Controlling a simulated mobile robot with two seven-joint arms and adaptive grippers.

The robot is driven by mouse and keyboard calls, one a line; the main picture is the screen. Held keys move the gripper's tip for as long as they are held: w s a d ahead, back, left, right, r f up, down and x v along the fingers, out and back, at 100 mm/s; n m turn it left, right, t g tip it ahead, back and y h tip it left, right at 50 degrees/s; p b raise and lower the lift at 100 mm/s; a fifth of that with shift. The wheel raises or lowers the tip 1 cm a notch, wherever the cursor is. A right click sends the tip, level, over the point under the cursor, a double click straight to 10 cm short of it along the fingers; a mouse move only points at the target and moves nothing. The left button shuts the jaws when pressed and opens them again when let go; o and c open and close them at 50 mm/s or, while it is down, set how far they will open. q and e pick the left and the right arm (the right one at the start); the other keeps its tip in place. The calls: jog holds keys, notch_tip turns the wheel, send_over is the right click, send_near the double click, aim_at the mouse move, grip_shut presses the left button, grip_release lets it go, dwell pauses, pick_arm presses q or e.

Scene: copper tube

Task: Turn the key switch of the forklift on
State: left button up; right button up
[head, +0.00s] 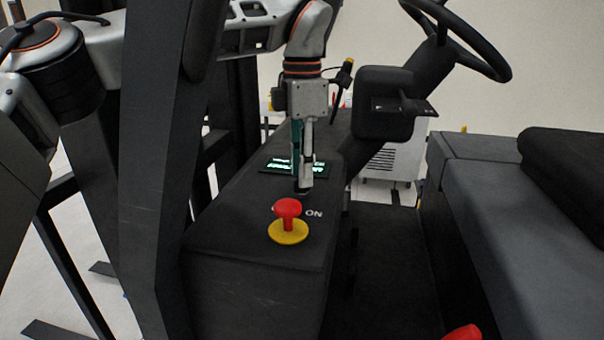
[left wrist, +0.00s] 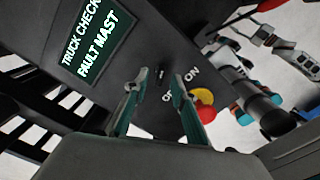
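The key switch (left wrist: 162,74) is a small dark piece on the forklift's black console, beside the white ON label (left wrist: 191,74). In the head view the ON label (head: 314,213) shows, but the fingertips cover the switch. My left gripper (head: 304,188) points down onto the console there. In the left wrist view the left gripper (left wrist: 156,82) is open, its two fingers apart with the key switch between and slightly beyond the tips. I cannot tell whether they touch it. My right gripper cannot be made out.
A red emergency knob on a yellow base (head: 288,218) stands close in front of the fingertips. A lit display (head: 295,166) lies behind. A dark mast post (head: 155,170) stands left.

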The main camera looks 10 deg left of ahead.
pick_arm(q)
notch_tip(320, 180, up, 10)
jog(key=shift+r, duration=0.25)
dwell(0.4)
